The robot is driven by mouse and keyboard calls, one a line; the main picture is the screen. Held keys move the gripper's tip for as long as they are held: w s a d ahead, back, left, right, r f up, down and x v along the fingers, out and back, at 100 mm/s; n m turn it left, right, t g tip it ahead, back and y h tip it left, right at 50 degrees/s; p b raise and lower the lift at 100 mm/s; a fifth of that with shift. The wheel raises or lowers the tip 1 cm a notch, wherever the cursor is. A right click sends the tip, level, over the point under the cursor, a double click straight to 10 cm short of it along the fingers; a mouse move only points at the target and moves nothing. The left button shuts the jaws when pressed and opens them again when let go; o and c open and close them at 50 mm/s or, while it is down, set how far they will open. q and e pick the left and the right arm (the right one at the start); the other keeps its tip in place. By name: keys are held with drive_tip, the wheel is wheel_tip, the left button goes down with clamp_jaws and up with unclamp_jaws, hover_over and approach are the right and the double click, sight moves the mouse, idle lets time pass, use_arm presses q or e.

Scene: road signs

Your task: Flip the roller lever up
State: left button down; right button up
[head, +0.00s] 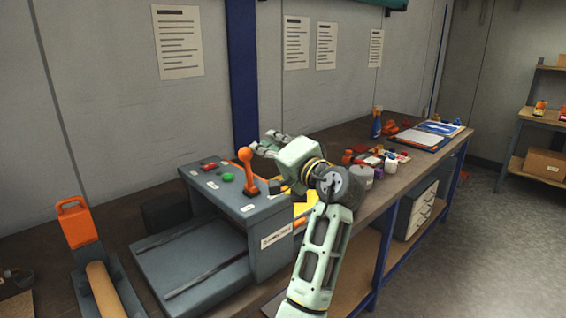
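A grey machine (222,228) stands on the workbench. An orange lever (247,168) with a round knob rises nearly upright from the right part of its top panel. At the far left, a second device has an orange handle (75,223) standing up behind a wooden roller (103,290).
The panel also has a green button (228,177) and a red control (208,166). A spray bottle (377,122), small coloured items and a clipboard (416,140) lie farther along the bench. A blue post (243,75) stands behind the machine.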

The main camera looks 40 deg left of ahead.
use_arm(q)
drive_tip(key=s+n+b, duration=0.6)
drive_tip(key=shift+a+g+y, duration=0.3)
drive_tip(key=shift+a+y, duration=0.1)
use_arm(e)
wheel_tip(320, 180, down, 7)
drive_tip(key=a, duration=0.1)
drive_tip(key=shift+w+f, duration=0.15)
drive_tip(key=shift+f, duration=0.05)
drive_tip(key=shift+a, duration=0.2)
